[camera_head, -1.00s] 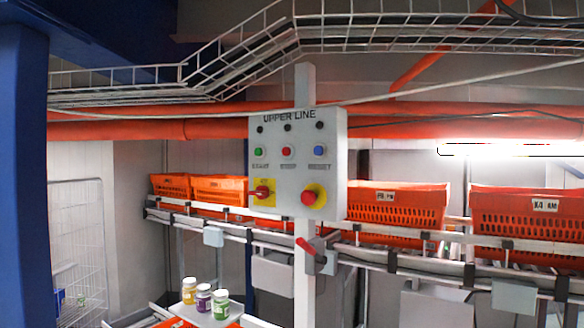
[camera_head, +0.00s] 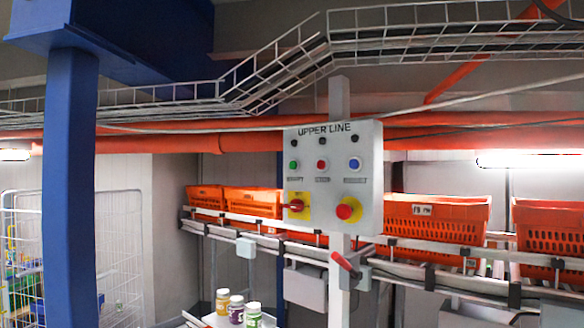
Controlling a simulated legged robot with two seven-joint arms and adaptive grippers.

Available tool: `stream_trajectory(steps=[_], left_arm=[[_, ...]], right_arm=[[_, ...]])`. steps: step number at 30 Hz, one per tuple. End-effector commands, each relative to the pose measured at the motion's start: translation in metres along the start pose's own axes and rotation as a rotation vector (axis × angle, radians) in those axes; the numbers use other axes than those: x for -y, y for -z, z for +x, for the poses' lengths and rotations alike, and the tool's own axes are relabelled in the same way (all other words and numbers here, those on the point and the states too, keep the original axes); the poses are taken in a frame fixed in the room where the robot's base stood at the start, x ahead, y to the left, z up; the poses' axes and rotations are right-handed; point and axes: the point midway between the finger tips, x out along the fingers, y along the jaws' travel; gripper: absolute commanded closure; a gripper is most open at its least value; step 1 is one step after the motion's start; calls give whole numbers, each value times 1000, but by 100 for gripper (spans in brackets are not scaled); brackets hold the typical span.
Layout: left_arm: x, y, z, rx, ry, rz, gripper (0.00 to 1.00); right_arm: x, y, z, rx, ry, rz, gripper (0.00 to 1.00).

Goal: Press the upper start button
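The upper line control panel (camera_head: 333,148) is a light grey box on a grey post, right of the middle. Its green start button (camera_head: 294,164) is at the left of the button row. A red button (camera_head: 322,165) and a blue button (camera_head: 354,164) sit to its right. Below are a red rotary switch on a yellow plate (camera_head: 298,206) and a red mushroom button on yellow (camera_head: 348,210). Neither of my grippers is in view.
Orange totes (camera_head: 435,218) stand on a conveyor behind the panel. A red-handled lever (camera_head: 345,264) is on the post below. Several jars (camera_head: 237,309) stand on a surface at the bottom. A blue column (camera_head: 70,190) and a wire cage (camera_head: 120,260) are at the left.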

Motion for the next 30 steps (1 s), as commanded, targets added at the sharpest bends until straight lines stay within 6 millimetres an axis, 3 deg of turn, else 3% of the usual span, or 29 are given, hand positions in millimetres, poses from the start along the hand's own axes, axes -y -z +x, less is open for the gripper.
stream_trajectory(steps=[1,5,30], left_arm=[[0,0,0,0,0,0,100],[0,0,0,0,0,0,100],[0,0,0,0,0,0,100]], right_arm=[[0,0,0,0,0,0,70],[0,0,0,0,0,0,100],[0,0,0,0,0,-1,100]])
